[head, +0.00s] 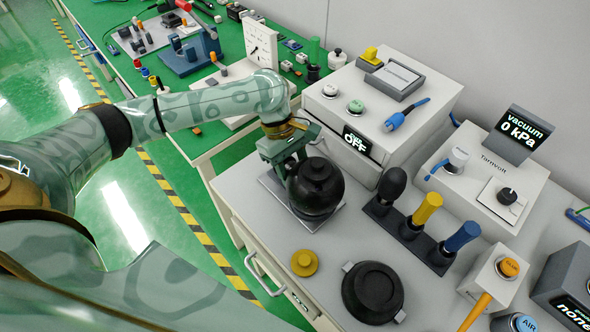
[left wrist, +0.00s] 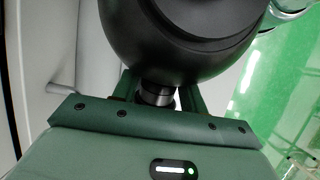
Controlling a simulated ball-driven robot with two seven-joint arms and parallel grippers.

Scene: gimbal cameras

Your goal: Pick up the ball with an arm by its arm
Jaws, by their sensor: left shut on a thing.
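The ball (head: 318,190) is a black sphere above a light grey square plate (head: 272,188) at the left end of the grey bench. I cannot tell whether it touches the plate. My left gripper (head: 290,158) reaches down from the left and is at the ball's upper left side. In the left wrist view the ball (left wrist: 185,35) fills the top middle. A short dark metallic arm (left wrist: 157,96) sticks out of it between the fingers of my left gripper (left wrist: 158,100), which is shut on that arm. My right gripper is not in view.
A black round lidded dish (head: 372,292) and a yellow knob (head: 304,263) stand in front of the ball. A rack with black, yellow (head: 428,207) and blue (head: 462,236) handles is to its right. A white box with an OFF display (head: 357,141) stands close behind.

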